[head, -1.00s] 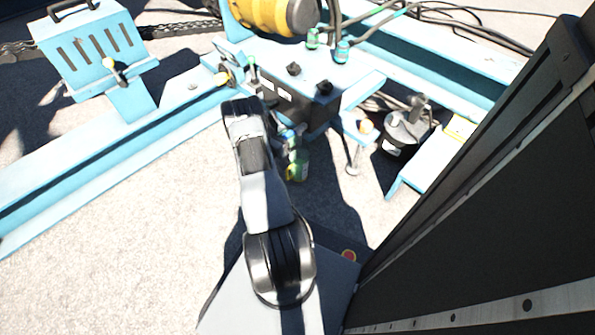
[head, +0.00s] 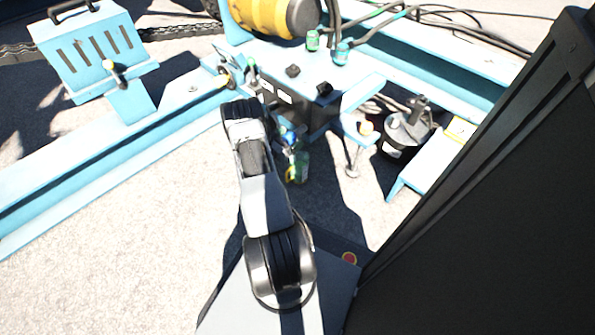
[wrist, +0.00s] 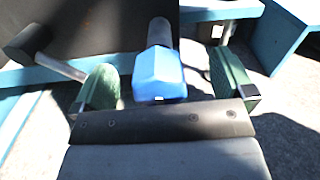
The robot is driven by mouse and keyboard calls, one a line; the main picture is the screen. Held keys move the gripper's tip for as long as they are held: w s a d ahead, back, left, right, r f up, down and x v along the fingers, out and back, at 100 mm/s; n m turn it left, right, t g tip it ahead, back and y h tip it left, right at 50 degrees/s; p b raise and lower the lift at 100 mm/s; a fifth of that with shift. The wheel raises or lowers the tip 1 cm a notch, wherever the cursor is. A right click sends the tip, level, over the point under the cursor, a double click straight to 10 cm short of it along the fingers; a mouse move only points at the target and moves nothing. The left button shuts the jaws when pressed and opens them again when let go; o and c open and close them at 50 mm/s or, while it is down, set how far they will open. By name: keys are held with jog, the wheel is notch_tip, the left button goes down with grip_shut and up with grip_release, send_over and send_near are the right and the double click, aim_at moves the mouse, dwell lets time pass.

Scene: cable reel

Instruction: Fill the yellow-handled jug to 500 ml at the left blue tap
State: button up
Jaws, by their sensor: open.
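In the wrist view a blue faceted tap knob (wrist: 160,75) on a grey stem stands between the two green finger pads of my gripper (wrist: 165,85). The jaws are open, with a gap visible on each side of the knob. In the head view the blue knob (head: 291,138) shows just right of my arm, below the dark front of the blue machine. A small greenish thing with a yellow part (head: 297,168), which looks like the yellow-handled jug, is below it. My arm hides most of my gripper there. The water level cannot be made out.
A blue frame beam (head: 110,150) runs along the left. A dark round device (head: 405,132) and a blue step-like bracket (head: 425,160) are at the right. A yellow drum (head: 268,14) is at the back. Pale open floor (head: 110,270) lies at lower left.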

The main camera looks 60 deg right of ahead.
jog(key=shift+a, duration=0.1)
jog(key=shift+p+v, duration=0.5)
jog(key=shift+v, duration=2.4)
jog(key=shift+w, duration=0.1)
jog(key=w+a+r+m+y+p, duration=0.15)
jog(key=a+r+m+p, duration=0.35)
jog(key=r, duration=0.7)
jog(key=w+a+r+m+g+y+p, duration=0.1)
jog(key=a+r+y+p, duration=0.25)
jog(key=r+p, duration=0.6)
jog(key=w+a+r+m+y+p, duration=0.1)
jog(key=a+r+m+y+p, duration=0.2)
jog(key=r, duration=1.2)
jog(key=s+a+r+m+t+y+p, duration=0.2)
jog(key=a+r+m+t+y+p, duration=0.1)
jog(key=a+r+p, duration=0.8)
jog(key=s+a+r+m+t+y+p, duration=0.2)
jog(key=a+r+t+y+p, duration=0.4)
jog(key=a+r+p, duration=0.6)
jog(key=a+r+t, duration=0.1)
jog(key=a+r, duration=0.6)
jog(key=r, duration=0.3)
jog(key=shift+s+m, duration=0.35)
jog(key=shift+m, duration=0.05)
jog(key=shift+a+r, duration=0.25)
jog(key=shift+a, duration=0.05)
jog(key=shift+c, duration=0.3)
